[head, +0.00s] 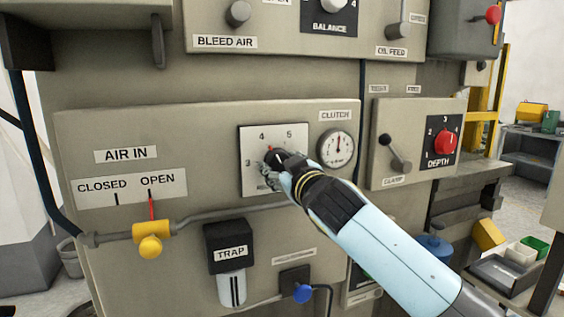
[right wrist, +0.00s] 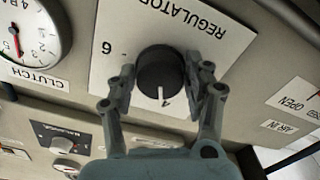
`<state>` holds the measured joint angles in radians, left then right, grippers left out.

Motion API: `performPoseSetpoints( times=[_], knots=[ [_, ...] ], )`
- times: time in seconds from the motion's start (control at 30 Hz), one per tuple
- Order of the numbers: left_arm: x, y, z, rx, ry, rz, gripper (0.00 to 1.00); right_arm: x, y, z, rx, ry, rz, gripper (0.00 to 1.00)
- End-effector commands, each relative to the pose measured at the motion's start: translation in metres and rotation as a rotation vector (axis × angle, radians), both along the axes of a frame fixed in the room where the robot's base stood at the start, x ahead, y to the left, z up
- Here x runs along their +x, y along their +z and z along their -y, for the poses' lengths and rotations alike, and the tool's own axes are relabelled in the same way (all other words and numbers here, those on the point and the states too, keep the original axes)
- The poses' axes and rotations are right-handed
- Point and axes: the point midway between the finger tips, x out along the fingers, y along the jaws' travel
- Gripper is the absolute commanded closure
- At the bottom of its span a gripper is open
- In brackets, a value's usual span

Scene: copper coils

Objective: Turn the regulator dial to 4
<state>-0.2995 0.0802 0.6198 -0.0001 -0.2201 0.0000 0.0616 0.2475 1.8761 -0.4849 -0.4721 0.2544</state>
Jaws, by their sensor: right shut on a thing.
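The regulator dial is a round black knob on a white plate (head: 246,185) with 3, 4 and 5 readable in the head view. The knob (right wrist: 160,70) shows well in the right wrist view, which sees the plate upside down. My left gripper is not in view.
The clutch gauge (head: 337,148) is just right of the plate. A pipe with a yellow valve handle (head: 150,246) runs below left. The black trap (head: 230,245) is below the dial. The clamp lever (head: 394,153) and red depth knob (head: 446,142) are on the right panel.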

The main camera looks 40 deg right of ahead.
Motion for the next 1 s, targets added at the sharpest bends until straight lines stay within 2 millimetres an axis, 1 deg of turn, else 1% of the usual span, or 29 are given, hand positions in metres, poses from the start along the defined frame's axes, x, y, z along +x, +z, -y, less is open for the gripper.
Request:
performPoseSetpoints(
  times=[0.03, 0.3, 0.73, 0.77, 0.93, 1.0],
  knots=[
    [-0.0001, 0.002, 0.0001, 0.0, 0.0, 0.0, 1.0, 0.0002, 0.0022, -0.0002, -0.018, 0.001, -0.002, 0.81],
    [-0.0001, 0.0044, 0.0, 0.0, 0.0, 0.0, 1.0, 0.0001, 0.0016, -0.0002, -0.079, 0.002, -0.015, 0.81],
    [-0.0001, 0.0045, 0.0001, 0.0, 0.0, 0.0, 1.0, 0.0002, 0.0014, -0.0002, -0.085, 0.002, -0.017, 0.81],
    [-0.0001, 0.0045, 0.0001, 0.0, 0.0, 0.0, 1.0, 0.0002, 0.0014, -0.0002, -0.086, 0.001, -0.016, 0.46],
    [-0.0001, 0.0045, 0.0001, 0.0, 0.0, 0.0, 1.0, 0.0001, 0.001, -0.0001, -0.084, 0.001, -0.017, 0.25],
    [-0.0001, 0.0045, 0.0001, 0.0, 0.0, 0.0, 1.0, 0.0001, 0.0009, 0.0, -0.084, 0.001, -0.018, 0.25]
  ],
)
